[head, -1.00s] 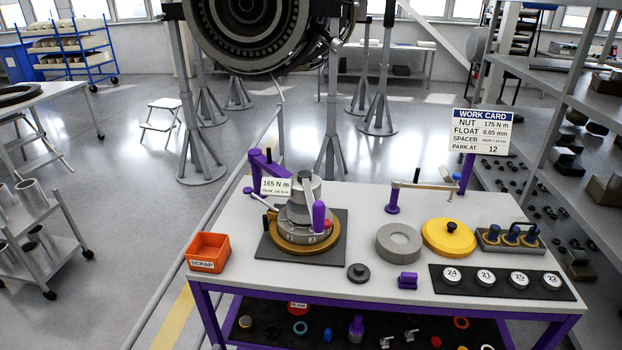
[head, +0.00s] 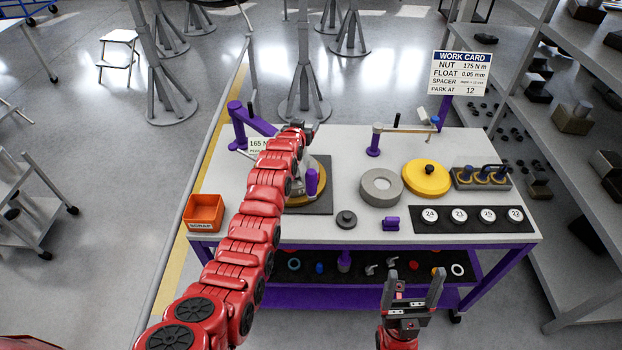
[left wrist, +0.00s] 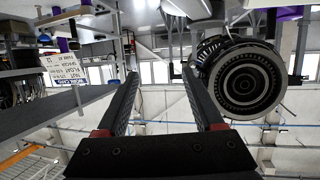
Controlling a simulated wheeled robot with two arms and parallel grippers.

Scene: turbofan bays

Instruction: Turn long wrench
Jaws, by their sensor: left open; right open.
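My left arm reaches across the bench, its gripper (head: 299,127) near the back edge; its fingers show wide apart and empty in the left wrist view (left wrist: 163,85). The arm hides much of the round brown and grey fixture (head: 313,192) with its upright purple handle (head: 312,181). A purple bracket (head: 238,124) stands at the bench's back left, behind the arm. A tan bar (head: 405,130) runs from a purple post (head: 374,140) toward the back right. I cannot tell which part is the long wrench. My right gripper (head: 413,290) is open and empty before the bench's front.
An orange scrap bin (head: 204,213) sits at the bench's left. A grey ring (head: 381,187), a yellow disc (head: 427,178) and a numbered black strip (head: 472,217) fill the right. A work card (head: 460,73) stands behind. Shelves (head: 588,140) flank the right.

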